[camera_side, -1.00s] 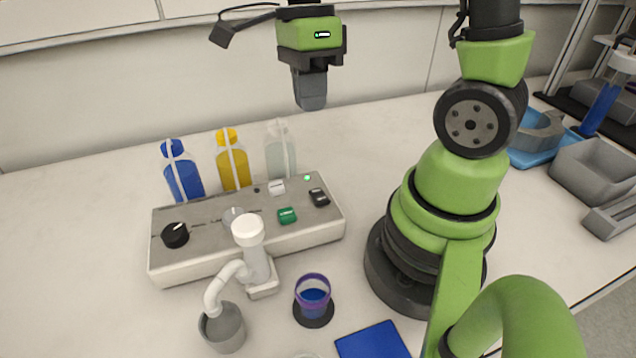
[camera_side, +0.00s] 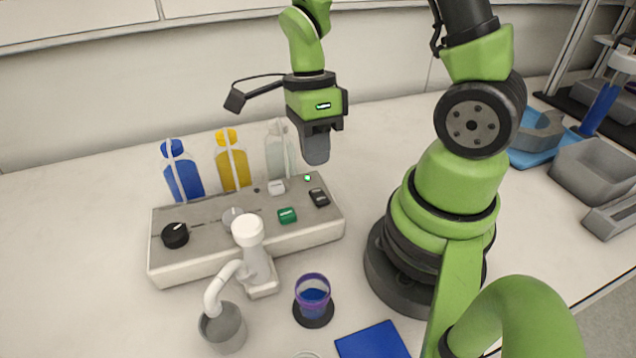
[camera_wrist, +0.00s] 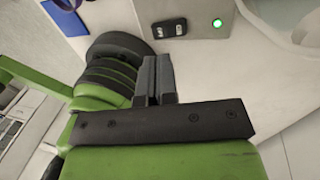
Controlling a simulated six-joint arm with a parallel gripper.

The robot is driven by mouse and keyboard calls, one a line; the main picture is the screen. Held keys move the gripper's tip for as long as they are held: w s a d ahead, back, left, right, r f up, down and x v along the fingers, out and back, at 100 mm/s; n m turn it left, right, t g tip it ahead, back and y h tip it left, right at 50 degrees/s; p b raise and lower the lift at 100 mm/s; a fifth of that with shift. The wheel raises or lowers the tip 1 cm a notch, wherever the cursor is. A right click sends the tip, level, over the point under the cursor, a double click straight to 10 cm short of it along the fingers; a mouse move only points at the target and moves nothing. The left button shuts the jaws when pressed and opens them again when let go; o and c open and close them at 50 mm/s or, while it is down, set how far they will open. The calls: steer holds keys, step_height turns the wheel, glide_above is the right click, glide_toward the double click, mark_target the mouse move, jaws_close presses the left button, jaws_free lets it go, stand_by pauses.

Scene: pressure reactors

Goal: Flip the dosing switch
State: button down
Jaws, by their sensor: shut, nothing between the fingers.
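The dosing unit (camera_side: 195,262) is a grey-topped box with a black knob (camera_side: 175,235), a green switch (camera_side: 287,215), a white switch (camera_side: 277,187) and a black switch (camera_side: 319,197). A small green light (camera_side: 307,178) glows near its back right corner. In the wrist view the black switch (camera_wrist: 168,28) and the lit green light (camera_wrist: 217,23) show at the top. I cannot tell which switch is the dosing one. My gripper (camera_side: 316,160) is shut and empty, above the unit's back right corner and apart from it. Its fingers also show in the wrist view (camera_wrist: 155,78).
Blue (camera_side: 183,172), yellow (camera_side: 232,162) and clear (camera_side: 280,150) bottles stand behind the unit, the clear one close to my gripper. A white spout (camera_side: 248,232) stands in front over a grey cup (camera_side: 222,328). A purple-rimmed beaker (camera_side: 313,296) sits on a black disc.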

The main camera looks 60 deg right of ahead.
mark_target(315, 194)
steer(key=shift+s+a+f, duration=0.15)
steer(key=shift+f, duration=0.85)
steer(key=shift+s+a+f, duration=0.15)
steer(key=shift+a+f, duration=0.05)
steer(key=shift+f, duration=0.85)
steer(key=shift+s+a+f, duration=0.15)
steer(key=shift+f, duration=0.85)
steer(key=shift+s+a+f, duration=0.1)
steer(key=shift+f, duration=0.1)
steer(key=shift+w+d+r, duration=0.15)
steer(key=shift+w+d, duration=0.5)
step_height(315, 194, up, 14)
steer(key=w+d, duration=0.2)
